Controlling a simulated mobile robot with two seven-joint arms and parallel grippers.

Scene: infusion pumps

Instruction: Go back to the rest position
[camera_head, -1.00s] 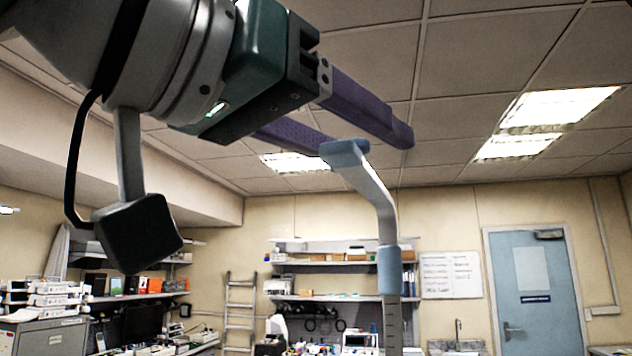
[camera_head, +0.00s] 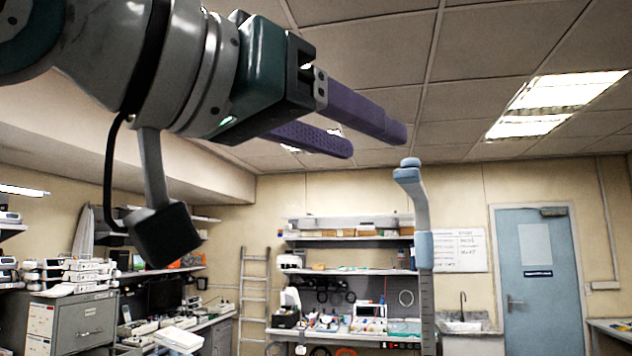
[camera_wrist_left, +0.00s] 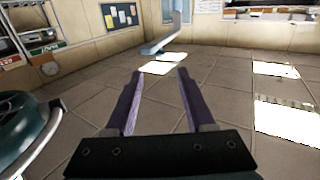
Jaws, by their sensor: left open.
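My left gripper (camera_head: 378,142) reaches in from the upper left in the head view, raised high with the ceiling behind it. Its two long purple fingers are apart with nothing between them. The left wrist view also shows the two fingers (camera_wrist_left: 157,75) spread and empty. A pale blue and grey pole with a bent top (camera_head: 422,215) stands right of and below the fingertips in the head view, apart from them in the picture. My right gripper is in neither view.
A grey cabinet (camera_head: 75,322) with devices on top stands at the left. A workbench (camera_head: 345,335) with shelves and a ladder (camera_head: 254,300) are at the back wall. A blue door (camera_head: 538,280) and a sink (camera_head: 462,324) are at the right. The space around the gripper looks clear.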

